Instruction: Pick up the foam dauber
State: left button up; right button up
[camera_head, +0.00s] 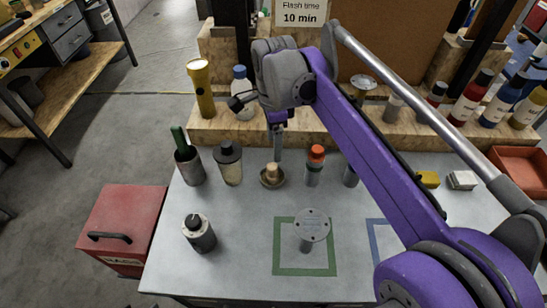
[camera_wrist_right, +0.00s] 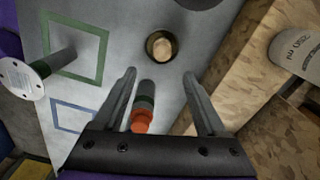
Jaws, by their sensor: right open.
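None of the things is clearly marked as the foam dauber. An upright cylinder (camera_head: 315,166) with an orange top and dark band stands on the grey table. Left of it is a small brassy dish (camera_head: 272,182) with a tan, rounded piece in it. My right gripper (camera_head: 277,150) hangs near these two, apart from both as far as I can tell. In the right wrist view my right gripper (camera_wrist_right: 159,75) is open and empty. The orange-topped cylinder (camera_wrist_right: 142,118) shows between its fingers, and the dish (camera_wrist_right: 161,46) lies beyond the fingertips. My left gripper is out of view.
A metal cup with a green stick (camera_head: 188,164) and a dark-lidded cup (camera_head: 229,164) stand left. A dark-topped can (camera_head: 199,233) is nearer. A round-topped piece (camera_head: 312,225) stands in a green square. A wooden shelf (camera_head: 216,130) with bottles runs behind.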

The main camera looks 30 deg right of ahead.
send_over(271, 166)
jog(key=f, duration=0.5)
jog(key=shift+s+d+b, duration=0.2)
jog(key=shift+s+b, duration=0.05)
jog(key=shift+b, duration=0.1)
jog(key=f, duration=0.5)
jog(key=shift+w+a+f+b, duration=0.25)
jog(key=shift+f+b, duration=0.05)
jog(key=shift+f, duration=0.1)
grip_shut()
